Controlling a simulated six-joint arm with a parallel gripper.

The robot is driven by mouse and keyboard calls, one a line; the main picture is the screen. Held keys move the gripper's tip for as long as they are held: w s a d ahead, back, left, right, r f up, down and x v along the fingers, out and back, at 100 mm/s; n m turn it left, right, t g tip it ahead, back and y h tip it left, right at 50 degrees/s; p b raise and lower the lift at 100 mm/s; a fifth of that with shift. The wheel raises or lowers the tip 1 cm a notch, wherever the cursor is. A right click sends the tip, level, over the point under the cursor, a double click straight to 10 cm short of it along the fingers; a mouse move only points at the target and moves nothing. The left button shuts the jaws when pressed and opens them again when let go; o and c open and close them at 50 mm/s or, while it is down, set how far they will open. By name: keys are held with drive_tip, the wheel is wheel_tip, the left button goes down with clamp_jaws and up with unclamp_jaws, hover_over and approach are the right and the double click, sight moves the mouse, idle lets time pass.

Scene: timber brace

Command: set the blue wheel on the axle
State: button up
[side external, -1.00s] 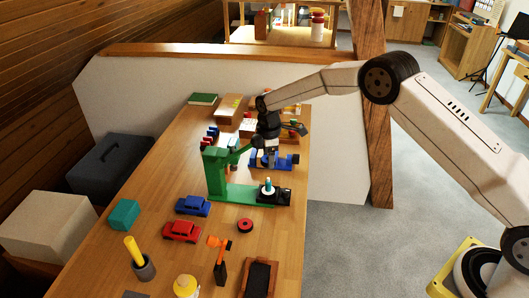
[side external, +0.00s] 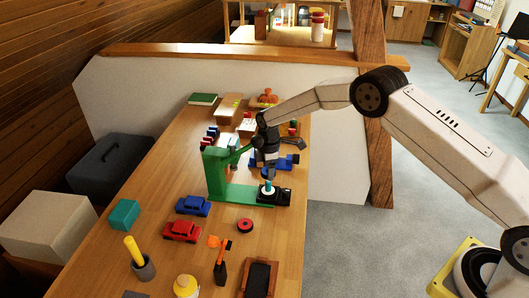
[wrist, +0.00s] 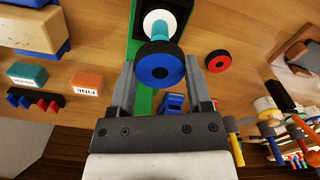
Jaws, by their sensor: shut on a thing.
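The blue wheel (wrist: 160,66), with a dark hub, is held between the two fingers of my gripper (wrist: 162,82) in the wrist view. The teal axle (wrist: 161,32) stands on a white round collar (wrist: 155,18) on a black block; its near end meets the wheel's edge in that view, and I cannot tell whether they touch. In the side view my gripper (side external: 269,175) is just above the axle's white collar (side external: 267,190), at the right end of the green stand (side external: 225,190). The wheel is hardly visible there.
The green stand's upright (side external: 215,172) and arm rise close left of my gripper. A blue part (side external: 288,161) lies behind. A red wheel (side external: 245,225), a blue car (side external: 193,206) and a red car (side external: 181,231) lie in front and left. Bare table lies between them.

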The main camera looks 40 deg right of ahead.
drive_tip(key=shift+f, duration=1.05)
drive_tip(key=shift+f, duration=0.1)
drive_tip(key=o, duration=1.3)
drive_tip(key=shift+c, duration=0.2)
drive_tip(key=shift+r, duration=3.8)
drive_tip(key=shift+s+r, duration=0.1)
drive_tip(key=shift+r, duration=0.05)
